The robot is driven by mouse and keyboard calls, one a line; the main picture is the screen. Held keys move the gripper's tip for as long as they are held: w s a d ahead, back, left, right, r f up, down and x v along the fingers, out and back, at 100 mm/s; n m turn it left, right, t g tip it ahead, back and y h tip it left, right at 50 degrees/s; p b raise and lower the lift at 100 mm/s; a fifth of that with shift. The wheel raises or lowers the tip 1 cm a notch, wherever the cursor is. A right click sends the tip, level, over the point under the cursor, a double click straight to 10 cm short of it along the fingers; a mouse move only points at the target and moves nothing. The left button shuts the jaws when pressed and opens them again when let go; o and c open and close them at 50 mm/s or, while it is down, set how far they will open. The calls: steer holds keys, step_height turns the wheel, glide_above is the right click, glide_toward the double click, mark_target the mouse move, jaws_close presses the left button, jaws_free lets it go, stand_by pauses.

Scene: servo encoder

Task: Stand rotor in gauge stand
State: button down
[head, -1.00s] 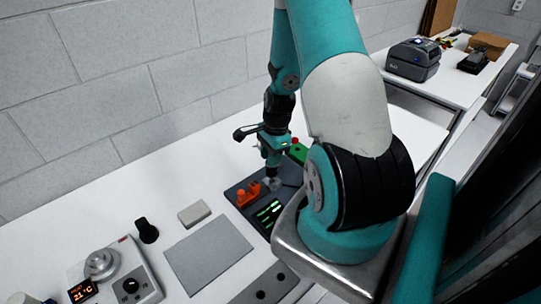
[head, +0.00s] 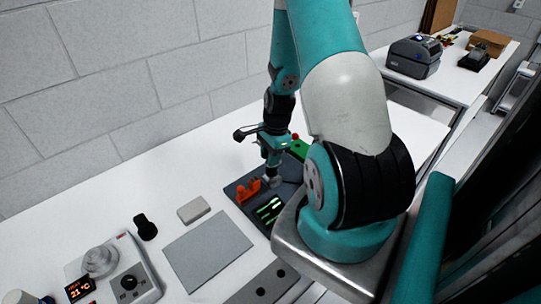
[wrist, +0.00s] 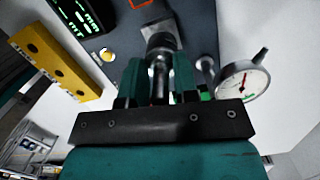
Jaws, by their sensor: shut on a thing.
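My gripper (wrist: 158,80) is shut on the rotor (wrist: 160,62), a metal shaft with a wider silver part beyond the teal fingers. In the head view, my gripper (head: 272,171) is low over the dark gauge stand (head: 233,187), just right of its orange supports (head: 248,191). The rotor's grey metal end (head: 272,182) shows just below the fingers. In the wrist view, the stand's dark plate (wrist: 203,30) lies beyond the rotor, and a dial gauge (wrist: 241,82) is close to the right of the fingers. I cannot tell whether the rotor touches the stand.
A green-lit display (head: 269,209) sits on the stand. A yellow block with holes (wrist: 55,63) is left of my gripper. A grey mat (head: 207,251), small grey block (head: 194,210), black knobbed piece (head: 145,228) and heater (head: 128,275) occupy the table's left. A printer (head: 413,56) is farther back.

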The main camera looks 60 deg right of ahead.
steer(key=shift+f, duration=0.15)
steer(key=shift+f+b, duration=0.55)
steer(key=shift+f, duration=0.1)
steer(key=shift+c, duration=2.4)
jaws_free()
step_height(320, 180, up, 7)
steer(key=p, duration=0.5)
steer(key=shift+f, duration=0.3)
